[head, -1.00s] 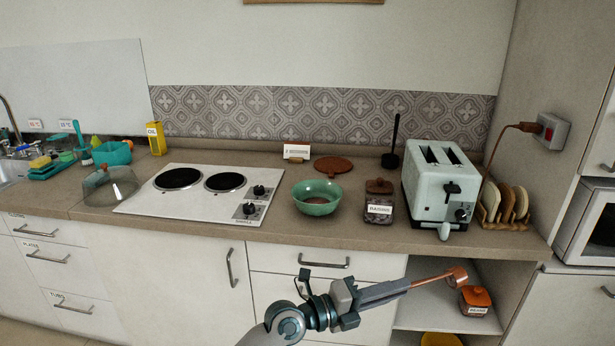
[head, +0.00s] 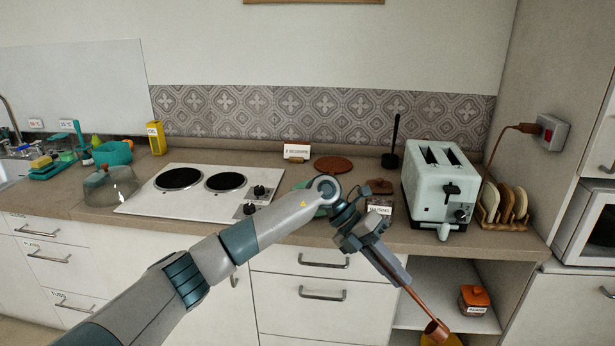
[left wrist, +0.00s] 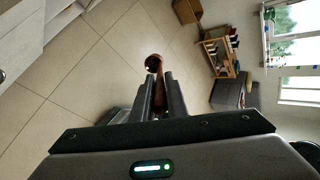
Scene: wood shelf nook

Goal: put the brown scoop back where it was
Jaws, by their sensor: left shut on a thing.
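The brown scoop (head: 433,325) is a long copper-brown handle with a small round cup at its end. My left gripper (head: 404,280) is shut on the scoop's handle and points down to the right in the head view, in front of the open shelf below the counter. The cup hangs lowest, overlapping a yellow item (head: 440,340) in the picture. In the left wrist view the scoop (left wrist: 154,64) sticks out between the fingers (left wrist: 160,95), with floor beyond. My right gripper is not in view.
An orange-brown lidded jar (head: 475,298) with a label stands on the open shelf (head: 420,315). On the counter are a lidded jar labelled raisins (head: 380,205), a toaster (head: 440,190), a toast rack (head: 503,205) and a hob (head: 200,190). My arm partly hides the green bowl (head: 300,187).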

